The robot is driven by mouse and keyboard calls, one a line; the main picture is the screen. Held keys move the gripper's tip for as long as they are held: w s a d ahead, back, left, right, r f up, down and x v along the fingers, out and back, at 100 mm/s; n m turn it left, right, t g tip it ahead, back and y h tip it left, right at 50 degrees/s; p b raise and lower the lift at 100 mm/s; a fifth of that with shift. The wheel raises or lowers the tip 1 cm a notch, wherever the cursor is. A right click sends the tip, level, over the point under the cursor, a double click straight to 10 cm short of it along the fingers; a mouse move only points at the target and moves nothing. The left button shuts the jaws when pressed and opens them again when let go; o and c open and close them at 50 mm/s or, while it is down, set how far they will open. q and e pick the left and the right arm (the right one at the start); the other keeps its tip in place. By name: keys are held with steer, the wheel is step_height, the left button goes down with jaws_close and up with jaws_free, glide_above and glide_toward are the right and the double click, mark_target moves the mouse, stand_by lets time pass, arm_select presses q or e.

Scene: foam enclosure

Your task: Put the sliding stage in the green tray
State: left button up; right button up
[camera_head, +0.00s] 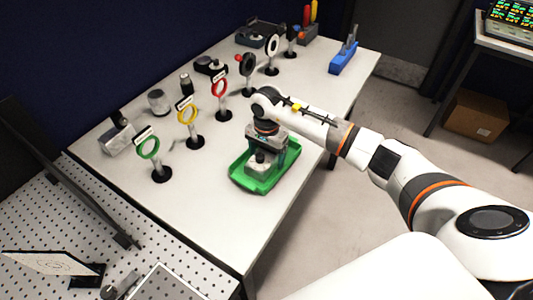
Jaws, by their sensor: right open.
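The green tray (287,168) lies on the white table near its front right edge. A small light and dark block (262,161), which looks like the sliding stage, is in the tray toward its left part. My right gripper (265,148) points down just above this block and hides its upper part and some of the tray. Its jaws are open. I cannot tell whether the fingers still touch the block. My left gripper is not in view.
Ring mounts on posts, green (149,148), yellow (187,113) and red (220,86), stand in a row left of the tray. A blue holder (343,57) is at the back right. Bare table lies in front of the tray. A perforated board (60,225) is at lower left.

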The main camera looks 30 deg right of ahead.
mark_target(267, 154)
steer(key=shift+r, duration=0.1)
step_height(267, 154, up, 12)
steer(key=b, duration=0.3)
stand_by(0.6)
